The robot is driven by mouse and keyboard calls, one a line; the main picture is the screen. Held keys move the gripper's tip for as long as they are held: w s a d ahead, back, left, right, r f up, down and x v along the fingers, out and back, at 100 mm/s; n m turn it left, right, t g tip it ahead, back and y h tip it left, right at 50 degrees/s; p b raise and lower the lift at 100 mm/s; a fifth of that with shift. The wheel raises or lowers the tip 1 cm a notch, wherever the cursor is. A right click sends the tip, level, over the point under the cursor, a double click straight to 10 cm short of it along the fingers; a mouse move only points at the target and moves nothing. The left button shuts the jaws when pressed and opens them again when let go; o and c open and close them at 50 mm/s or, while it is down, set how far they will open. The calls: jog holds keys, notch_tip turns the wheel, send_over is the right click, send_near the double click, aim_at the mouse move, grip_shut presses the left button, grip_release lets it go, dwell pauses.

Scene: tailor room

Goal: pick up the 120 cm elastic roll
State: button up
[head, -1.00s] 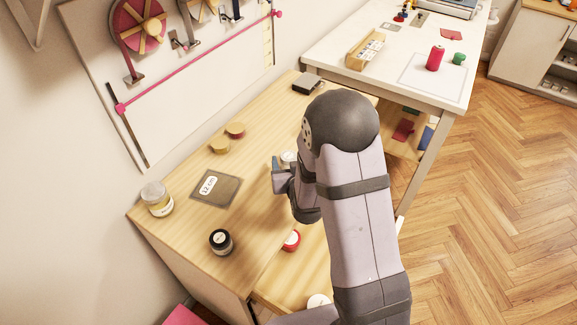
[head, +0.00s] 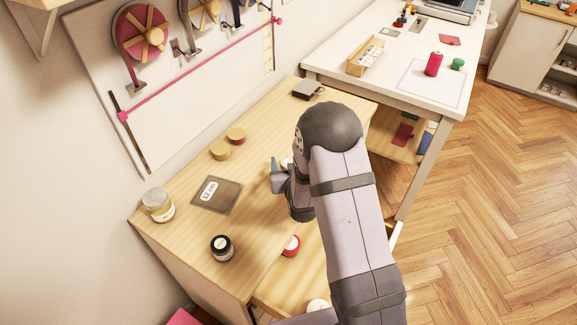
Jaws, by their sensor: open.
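Several small rolls or spools are on the wooden desk (head: 262,215), and no 120 cm label is readable on them. A black-rimmed one with a pale top (head: 221,247) stands near the front. A red one (head: 291,245) stands lower, by the open drawer area. A white-topped one (head: 318,305) is at the bottom, partly hidden by my arm. A pale round one (head: 286,162) shows just behind my gripper, mostly covered. My gripper (head: 276,174) is open over the desk, right of the dark card marked 12 cm (head: 217,195). The arm hides part of its fingers.
A white table (head: 392,80) with a red spool (head: 433,63) stands beyond.

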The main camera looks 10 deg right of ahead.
aim_at(287, 158)
jog(key=shift+p+x, duration=0.55)
jog(key=shift+x, duration=1.25)
jog(key=c, duration=1.1)
